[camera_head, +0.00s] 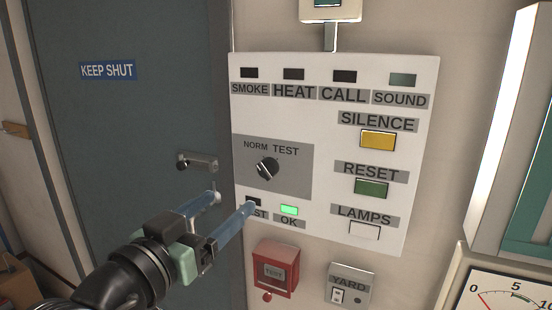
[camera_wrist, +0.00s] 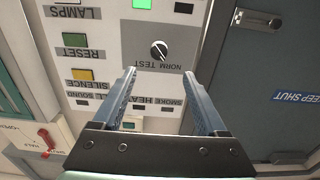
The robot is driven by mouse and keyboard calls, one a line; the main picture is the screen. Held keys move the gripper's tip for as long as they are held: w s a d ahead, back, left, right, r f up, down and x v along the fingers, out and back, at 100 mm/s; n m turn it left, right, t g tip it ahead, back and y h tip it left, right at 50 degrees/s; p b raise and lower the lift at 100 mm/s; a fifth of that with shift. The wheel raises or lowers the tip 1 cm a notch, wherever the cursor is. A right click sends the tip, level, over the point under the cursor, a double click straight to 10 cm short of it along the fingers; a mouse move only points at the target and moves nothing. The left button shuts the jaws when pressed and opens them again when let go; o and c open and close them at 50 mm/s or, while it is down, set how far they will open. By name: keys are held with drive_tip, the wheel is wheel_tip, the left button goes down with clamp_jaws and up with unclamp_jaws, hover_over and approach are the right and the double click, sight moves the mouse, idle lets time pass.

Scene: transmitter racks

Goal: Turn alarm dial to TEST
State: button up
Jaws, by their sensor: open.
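The alarm dial (camera_head: 266,168) is a black knob on a grey plate of the white alarm panel (camera_head: 330,190), with NORM and TEST printed above it. Its pale pointer line looks turned toward NORM, though it is small. In the wrist view the panel is upside down and the dial (camera_wrist: 158,50) lies ahead, between the lines of the two fingers. My gripper (camera_head: 234,202) is open and empty, its blue fingers apart. In the head view it is below and left of the dial. In the wrist view the fingertips (camera_wrist: 159,74) frame the plate's edge, apart from the dial.
The green OK lamp (camera_head: 289,210) is lit; the TEST lamp (camera_head: 254,202) beside it is dark and partly covered. SILENCE (camera_head: 378,140), RESET (camera_head: 371,188) and LAMPS (camera_head: 365,231) buttons are at right. A door handle (camera_head: 198,161) juts out at left. A red box (camera_head: 275,270) hangs below.

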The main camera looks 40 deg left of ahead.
sight(263, 175)
drive_tip(key=p+x, duration=0.2)
drive_tip(key=x, duration=0.3)
drive_tip(key=p+x, duration=0.2)
drive_tip(key=x, duration=0.4)
drive_tip(key=shift+r+p, duration=0.25)
drive_tip(key=shift+p, duration=0.15)
drive_tip(key=shift+w+a+f, duration=0.15)
drive_tip(key=shift+w, duration=0.5)
drive_tip(key=shift+c, duration=0.2)
clamp_jaws()
